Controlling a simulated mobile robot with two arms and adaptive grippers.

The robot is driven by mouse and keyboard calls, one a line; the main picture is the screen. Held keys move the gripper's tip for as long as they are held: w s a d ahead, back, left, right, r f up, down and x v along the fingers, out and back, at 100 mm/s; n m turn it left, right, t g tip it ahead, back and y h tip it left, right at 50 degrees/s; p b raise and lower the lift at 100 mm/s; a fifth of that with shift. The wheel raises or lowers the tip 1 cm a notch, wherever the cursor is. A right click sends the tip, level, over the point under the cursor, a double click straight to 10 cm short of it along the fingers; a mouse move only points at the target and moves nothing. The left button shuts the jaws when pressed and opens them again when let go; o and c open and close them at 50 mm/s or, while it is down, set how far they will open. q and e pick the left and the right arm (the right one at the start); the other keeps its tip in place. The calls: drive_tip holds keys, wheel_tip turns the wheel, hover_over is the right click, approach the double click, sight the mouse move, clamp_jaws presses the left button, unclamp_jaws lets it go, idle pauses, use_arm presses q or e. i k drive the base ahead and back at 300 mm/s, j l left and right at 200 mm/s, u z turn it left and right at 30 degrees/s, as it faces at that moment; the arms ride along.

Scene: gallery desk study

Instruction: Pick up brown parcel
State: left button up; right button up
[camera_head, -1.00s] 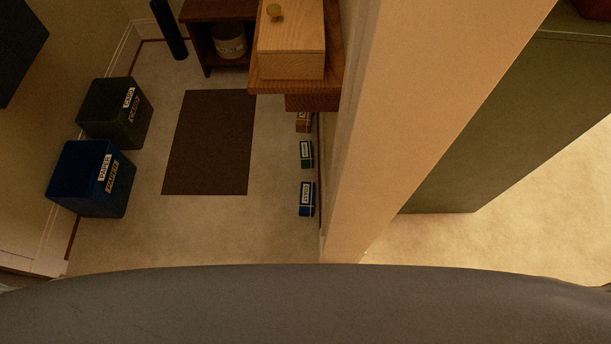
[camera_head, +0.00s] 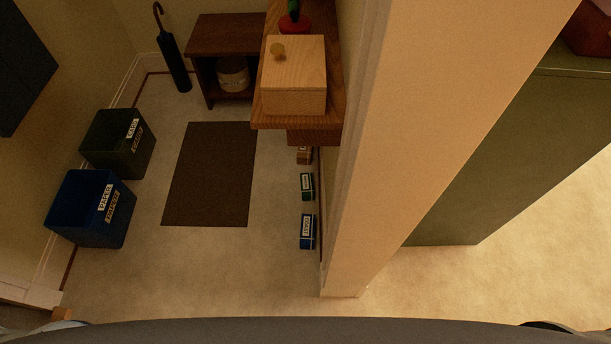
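The brown parcel (camera_head: 304,156) lies on the floor beside the wall, at the far end of a row of small parcels. It is partly hidden under the wooden shelf (camera_head: 270,121). A green parcel (camera_head: 307,186) and a blue parcel (camera_head: 307,231) lie nearer to me in the same row, apart from each other. Neither of my grippers shows in the head view.
A dark mat (camera_head: 210,175) lies on the floor. A dark green bin (camera_head: 118,145) and a blue bin (camera_head: 90,208) stand at the left wall. A wall end (camera_head: 385,140) stands right of the parcels. The floor before the mat is clear.

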sight(304, 155)
drive_tip(key=k, duration=0.55)
drive_tip(key=k+z, duration=0.1)
drive_tip(key=z, duration=1.25)
drive_tip(key=i+j+z, duration=0.1)
drive_tip(key=j+z, duration=0.95)
drive_tip(key=j, duration=0.15)
drive_tip(key=k+j, duration=0.1)
drive_tip(key=j, duration=1.6)
drive_tip(key=k+j, duration=0.15)
drive_tip(key=j, duration=0.75)
